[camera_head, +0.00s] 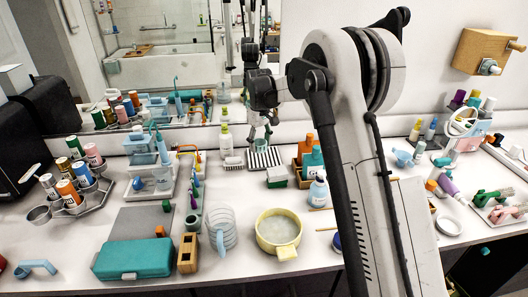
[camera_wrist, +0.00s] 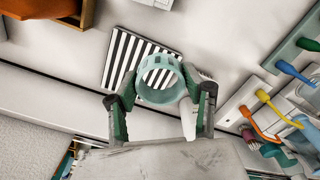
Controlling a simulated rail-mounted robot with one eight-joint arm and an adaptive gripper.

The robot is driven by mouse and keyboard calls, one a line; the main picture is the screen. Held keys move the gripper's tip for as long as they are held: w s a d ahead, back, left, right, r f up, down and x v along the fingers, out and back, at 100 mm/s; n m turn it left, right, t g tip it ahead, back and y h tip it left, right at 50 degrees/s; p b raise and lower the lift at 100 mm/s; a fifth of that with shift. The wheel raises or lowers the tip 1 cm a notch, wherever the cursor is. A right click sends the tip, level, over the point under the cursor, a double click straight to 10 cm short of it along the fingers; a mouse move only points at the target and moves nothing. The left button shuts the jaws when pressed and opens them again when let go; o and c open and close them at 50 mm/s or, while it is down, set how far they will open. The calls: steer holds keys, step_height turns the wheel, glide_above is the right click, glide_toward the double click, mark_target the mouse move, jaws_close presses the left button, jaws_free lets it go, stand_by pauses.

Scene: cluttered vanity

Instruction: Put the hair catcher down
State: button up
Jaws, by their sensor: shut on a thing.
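The hair catcher, a pale teal ring with small holes (camera_wrist: 160,96), is between my gripper's two fingers in the wrist view. My gripper (camera_wrist: 158,88) is shut on it, one finger on each side. In that view the ring overlaps part of a black-and-white striped tray (camera_wrist: 122,52). In the head view my gripper (camera_head: 262,132) hangs above and behind the striped tray (camera_head: 264,158), near the mirror. The ring is too small to make out clearly there. I cannot tell how high it is above the counter.
A white brush (camera_head: 233,163) lies left of the striped tray. A bottle with a green cap (camera_head: 224,137) stands near the mirror. A yellow pot (camera_head: 279,231) is in front.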

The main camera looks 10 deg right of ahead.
glide_above(264, 156)
step_height(264, 156, down, 4)
steer(key=shift+s, duration=0.1)
steer(key=shift+f+p, duration=0.4)
steer(key=shift+f, duration=1.55)
steer(key=shift+f, duration=0.1)
steer(key=shift+f, duration=0.15)
steer(key=o, duration=0.8)
steer(key=shift+o, duration=0.2)
